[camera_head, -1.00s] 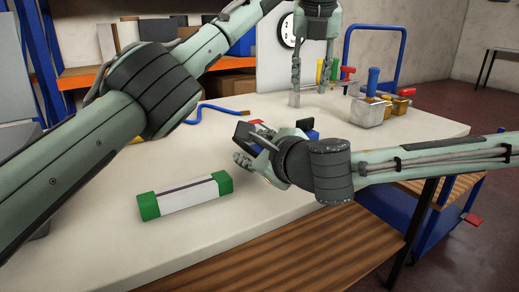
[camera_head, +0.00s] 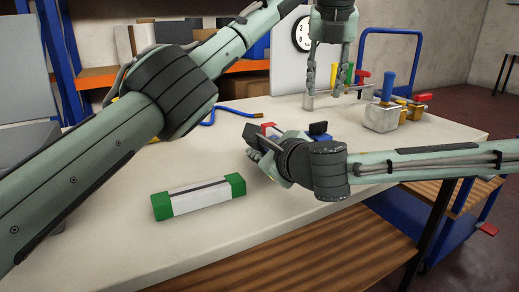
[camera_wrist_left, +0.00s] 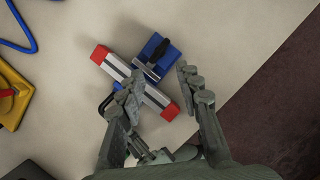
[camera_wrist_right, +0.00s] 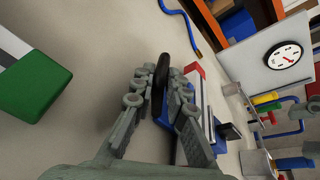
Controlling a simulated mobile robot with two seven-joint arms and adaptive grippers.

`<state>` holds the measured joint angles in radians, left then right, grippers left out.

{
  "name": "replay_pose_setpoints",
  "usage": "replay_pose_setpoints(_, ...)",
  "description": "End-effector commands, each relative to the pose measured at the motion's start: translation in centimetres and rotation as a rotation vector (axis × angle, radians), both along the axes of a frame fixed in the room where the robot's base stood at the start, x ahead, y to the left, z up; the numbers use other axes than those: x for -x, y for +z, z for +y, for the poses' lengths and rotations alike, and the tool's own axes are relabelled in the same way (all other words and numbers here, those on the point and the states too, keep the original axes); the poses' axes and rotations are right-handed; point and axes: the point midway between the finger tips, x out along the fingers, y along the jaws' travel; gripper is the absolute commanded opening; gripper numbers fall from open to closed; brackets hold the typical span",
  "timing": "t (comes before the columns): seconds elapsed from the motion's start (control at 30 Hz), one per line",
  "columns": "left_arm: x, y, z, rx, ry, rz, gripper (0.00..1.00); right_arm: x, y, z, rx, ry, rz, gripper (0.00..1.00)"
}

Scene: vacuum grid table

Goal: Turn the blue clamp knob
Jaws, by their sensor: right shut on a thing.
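A bar with red ends and a white and dark middle (camera_wrist_left: 110,64) lies on the table under my left gripper. A blue block with a black handle (camera_wrist_left: 158,48) sits against it; the black handle shows in the head view (camera_head: 318,128). My right gripper (camera_wrist_right: 160,103) is shut on a blue clamp part whose black piece (camera_wrist_right: 163,70) sticks up between the fingers. The fingers hide most of it; I cannot tell how far the knob is turned. My left gripper (camera_wrist_left: 160,95) is open and empty, pointing down above the bar; it also shows in the head view (camera_head: 328,90).
A white bar with green ends (camera_head: 198,196) lies on the front of the table (camera_head: 120,235). Toggle clamps with coloured handles and a metal block (camera_head: 380,117) stand at the back right. A blue hose (camera_head: 225,112) lies behind. The table's front left is clear.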

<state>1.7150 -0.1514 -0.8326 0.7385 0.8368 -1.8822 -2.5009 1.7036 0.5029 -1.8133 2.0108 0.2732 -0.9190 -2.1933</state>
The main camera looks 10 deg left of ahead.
Motion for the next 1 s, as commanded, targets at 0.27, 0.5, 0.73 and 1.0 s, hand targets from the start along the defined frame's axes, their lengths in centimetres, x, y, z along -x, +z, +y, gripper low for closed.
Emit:
replay_pose_setpoints(0.27, -0.1, 0.1, 0.0, 0.0, 0.001, -0.004, 0.31, 0.1, -0.1, 0.1, 0.0, 0.003, 0.003, 0.0)
replay_pose_setpoints(0.5, -4.9, 5.3, 1.9, -0.012, 0.07, -0.324, 0.31, 0.1, -0.2, 0.1, 0.001, 0.005, 0.004, 0.0)
replay_pose_setpoints(0.73, -10.4, 15.5, 3.2, -0.004, -0.009, -0.933, 0.31, 0.2, -0.2, 0.1, 0.001, 0.005, 0.005, 0.0)
replay_pose_setpoints(1.0, -9.4, 13.1, 2.8, 0.091, -0.426, -1.176, 0.31, 0.2, -0.3, 0.1, 0.001, 0.005, 0.006, 0.0)
